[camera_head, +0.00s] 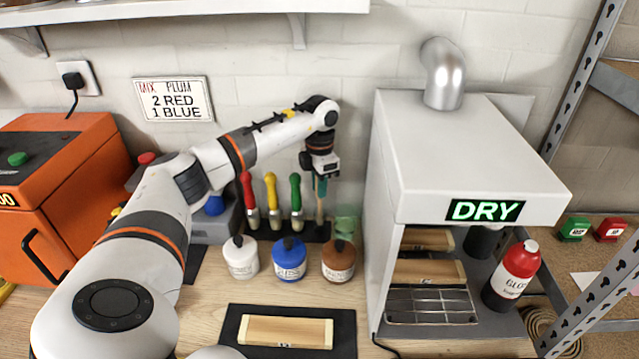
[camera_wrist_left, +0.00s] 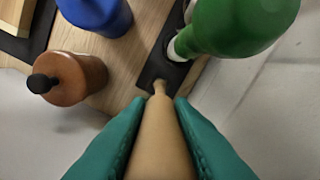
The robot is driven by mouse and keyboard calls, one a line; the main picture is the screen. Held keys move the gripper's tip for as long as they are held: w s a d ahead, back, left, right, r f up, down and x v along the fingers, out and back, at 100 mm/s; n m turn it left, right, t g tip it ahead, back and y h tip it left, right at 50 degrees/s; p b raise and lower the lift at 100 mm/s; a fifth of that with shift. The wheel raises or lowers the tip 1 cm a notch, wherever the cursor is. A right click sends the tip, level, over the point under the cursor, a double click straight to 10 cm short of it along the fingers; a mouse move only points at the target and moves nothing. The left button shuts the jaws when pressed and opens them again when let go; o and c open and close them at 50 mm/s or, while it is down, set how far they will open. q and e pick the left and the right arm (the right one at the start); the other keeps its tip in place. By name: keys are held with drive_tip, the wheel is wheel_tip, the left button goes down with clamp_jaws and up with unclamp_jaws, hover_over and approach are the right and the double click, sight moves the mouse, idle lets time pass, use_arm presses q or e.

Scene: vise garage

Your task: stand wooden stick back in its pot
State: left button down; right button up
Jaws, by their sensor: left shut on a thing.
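My left gripper (camera_head: 320,184), with teal fingers, points down near the back wall. It is shut on the wooden stick (camera_head: 319,208), a pale tapered stick that hangs down below the fingers. In the left wrist view the stick (camera_wrist_left: 160,135) lies between the two teal fingers (camera_wrist_left: 160,145), its thin tip over or at the black rack (camera_wrist_left: 157,72). I cannot tell whether the tip touches the rack or sits in it. A pale green translucent vessel (camera_head: 347,224) stands just right of the stick; I cannot tell whether it is the pot. My right gripper is not in view.
Red (camera_head: 249,195), yellow (camera_head: 271,195) and green (camera_head: 295,195) handled tools stand left of the stick. White (camera_head: 241,258), blue (camera_head: 289,260) and brown (camera_head: 339,261) jars stand in front. The white DRY cabinet (camera_head: 384,200) stands close on the right.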

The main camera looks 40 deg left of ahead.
use_arm(q)
drive_tip(key=c, duration=1.2)
unclamp_jaws()
wheel_tip(320, 180, up, 11)
drive_tip(key=shift+w+f+b, duration=0.1)
drive_tip(key=shift+b, duration=0.9)
drive_tip(key=shift+r, duration=0.65)
drive_tip(key=shift+f, duration=0.1)
